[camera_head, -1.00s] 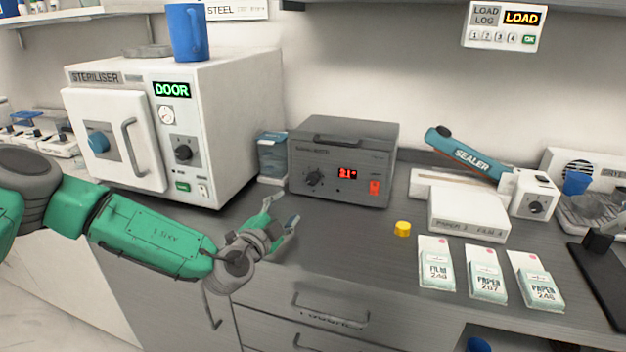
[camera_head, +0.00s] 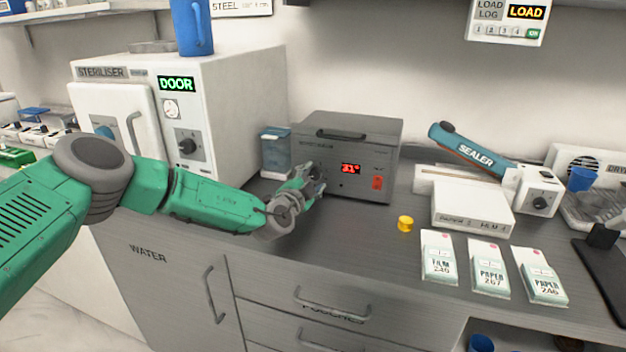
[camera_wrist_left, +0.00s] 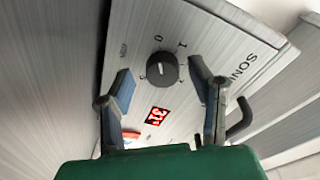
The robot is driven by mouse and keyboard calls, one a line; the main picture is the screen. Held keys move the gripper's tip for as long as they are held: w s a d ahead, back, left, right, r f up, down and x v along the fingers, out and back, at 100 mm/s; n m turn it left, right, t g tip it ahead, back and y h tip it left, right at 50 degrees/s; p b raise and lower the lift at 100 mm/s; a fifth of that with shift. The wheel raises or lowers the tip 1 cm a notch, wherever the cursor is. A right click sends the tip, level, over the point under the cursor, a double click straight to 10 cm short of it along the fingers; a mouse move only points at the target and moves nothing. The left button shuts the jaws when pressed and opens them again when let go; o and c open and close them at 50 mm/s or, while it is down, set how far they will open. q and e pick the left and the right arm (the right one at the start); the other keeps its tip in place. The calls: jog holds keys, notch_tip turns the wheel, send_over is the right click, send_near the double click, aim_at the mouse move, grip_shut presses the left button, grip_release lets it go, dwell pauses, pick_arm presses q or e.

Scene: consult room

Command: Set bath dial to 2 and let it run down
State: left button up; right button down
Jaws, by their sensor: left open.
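The bath is a dark grey box (camera_head: 365,135) on the counter, with a lit red display (camera_head: 350,169) reading about 31° and a red switch (camera_head: 377,183). My left gripper (camera_head: 314,180) is at the left of its front face and hides the dial in the head view. In the left wrist view the black round dial (camera_wrist_left: 161,69) shows between my open fingers (camera_wrist_left: 163,82), with marks 0 and 1 beside it. The fingers straddle the dial; I cannot tell whether they touch it, nor which mark it points to. My right gripper is out of view.
The white steriliser (camera_head: 230,115) stands to the left, with a clear blue-tinted container (camera_head: 275,152) between it and the bath. A yellow cap (camera_head: 405,224), pouch packs (camera_head: 488,268) and the sealer (camera_head: 475,153) are to the right. The counter before the bath is clear.

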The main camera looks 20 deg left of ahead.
pick_arm(q)
jog(key=shift+c, duration=0.4)
jog(key=shift+a, duration=0.15)
grip_shut()
